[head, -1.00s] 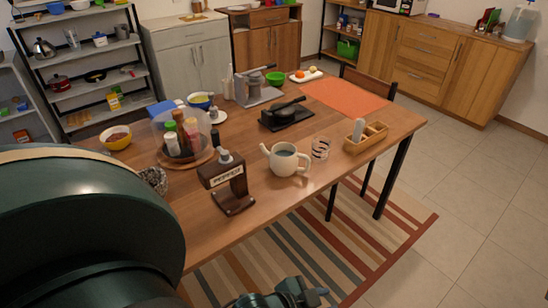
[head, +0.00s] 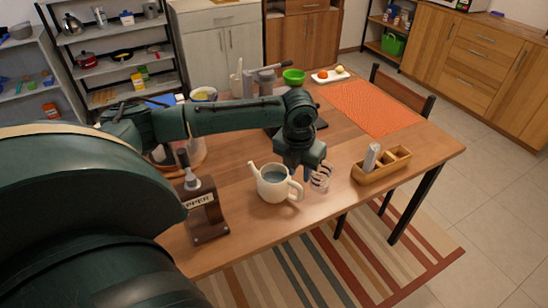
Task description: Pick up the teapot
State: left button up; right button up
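A white teapot (head: 272,185) with an open top stands upright on the wooden table. Its spout points left and its handle is on the right. My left gripper (head: 305,171) points down just behind and right of the teapot, close to its handle. Its fingers look apart with nothing held between them, and no contact with the teapot can be made out. My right gripper is not in view.
A wooden box (head: 381,170) is farther right. A pepper dispenser (head: 205,208) stands left of the teapot. Table (head: 268,232) in front of the teapot is bare.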

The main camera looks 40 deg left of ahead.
aim_at(301, 194)
pick_arm(q)
jog(key=f, duration=0.4)
jog(key=w+f, duration=0.1)
jog(key=f, duration=0.1)
jog(key=shift+f, duration=0.1)
jog(key=f, duration=0.2)
jog(key=w+f, duration=0.1)
jog(key=f, duration=0.3)
jog(key=shift+w+a+f, duration=0.1)
jog(key=shift+w+a, duration=0.15)
jog(key=shift+w, duration=0.05)
grip_shut()
